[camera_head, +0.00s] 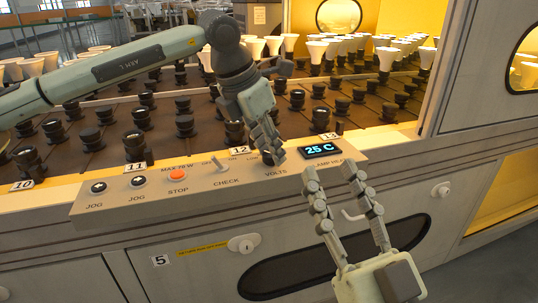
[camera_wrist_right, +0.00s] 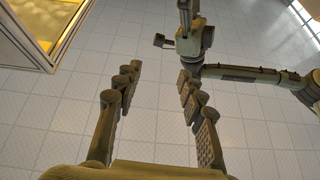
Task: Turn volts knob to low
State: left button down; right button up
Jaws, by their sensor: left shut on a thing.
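The control panel (camera_head: 215,205) runs along the front edge of the machine, with a VOLTS label (camera_head: 276,174) on it. My left gripper (camera_head: 272,152) reaches down over the panel at that label and is shut on the volts knob, which its fingers hide. The knob's setting cannot be read; part of the LOW marking shows beside the fingers. My right gripper (camera_head: 328,190) is in front of the panel's right end, with its fingers apart and nothing between them. In the right wrist view its open fingers (camera_wrist_right: 160,80) show above bare floor.
The panel also holds two black JOG buttons (camera_head: 98,187), an orange STOP button (camera_head: 177,175), a CHECK switch (camera_head: 221,166) and a display (camera_head: 320,150) reading 25 C. Behind are rows of sockets (camera_head: 134,145), many empty, and white bulbs (camera_head: 387,57). A drawer latch (camera_head: 243,243) is below.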

pick_arm(q)
jog(key=shift+n+b, duration=0.35)
jog(key=shift+n, duration=0.25)
pick_arm(e)
jog(key=shift+s+d+r+t+y, duration=0.15)
jog(key=shift+s+d+r+t, duration=0.1)
jog(key=shift+r+t, duration=0.2)
jog(key=shift+s+d+r+t+y, duration=0.15)
jog(key=shift+s+r+t, duration=0.1)
jog(key=shift+r+t, duration=0.15)
pick_arm(q)
jog(key=c, duration=1.2)
grip_release()
jog(key=v, duration=1.2)
jog(key=shift+s+d, duration=0.15)
jog(key=shift+d, duration=0.05)
